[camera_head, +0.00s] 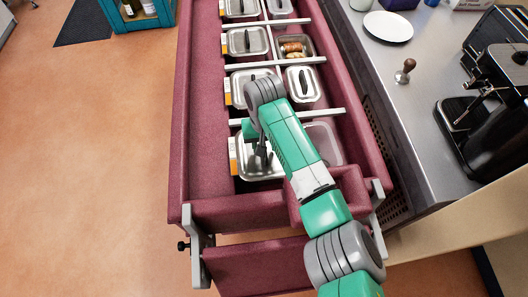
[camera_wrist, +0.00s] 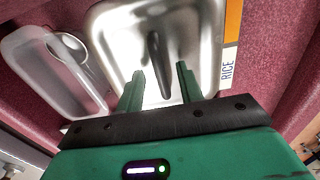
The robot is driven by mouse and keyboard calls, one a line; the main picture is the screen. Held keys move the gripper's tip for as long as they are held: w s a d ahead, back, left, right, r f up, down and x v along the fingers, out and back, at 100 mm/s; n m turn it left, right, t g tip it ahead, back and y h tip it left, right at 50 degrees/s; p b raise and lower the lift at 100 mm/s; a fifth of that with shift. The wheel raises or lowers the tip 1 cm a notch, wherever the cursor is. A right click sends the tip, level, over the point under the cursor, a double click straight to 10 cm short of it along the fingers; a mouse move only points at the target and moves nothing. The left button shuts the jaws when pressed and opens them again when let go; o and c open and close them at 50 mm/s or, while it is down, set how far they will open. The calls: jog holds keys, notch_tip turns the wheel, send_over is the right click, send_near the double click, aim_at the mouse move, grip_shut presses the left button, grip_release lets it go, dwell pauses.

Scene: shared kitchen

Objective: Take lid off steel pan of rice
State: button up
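The steel pan of rice (camera_head: 240,163) sits in the nearest left slot of the maroon rail unit, partly hidden under my arm. In the wrist view its shiny lid (camera_wrist: 194,35) is on, beside a label reading RICE. The dark lid handle (camera_wrist: 155,45) stands up in the middle of the lid. My gripper (camera_wrist: 160,70) is open above the lid, with one finger on each side of the handle's near end and gaps showing. In the head view my gripper (camera_head: 262,158) is over the pan; contact cannot be told there.
A translucent container (camera_wrist: 45,70) with a round metal item is beside the pan. More lidded steel pans (camera_head: 245,42) and an open pan with brown food (camera_head: 293,48) line the unit, parted by pale bars. A steel counter (camera_head: 408,75) with a coffee machine (camera_head: 490,85) is at right.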

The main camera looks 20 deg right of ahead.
jog(key=shift+f, duration=0.45)
jog(key=shift+r, duration=0.1)
grip_shut()
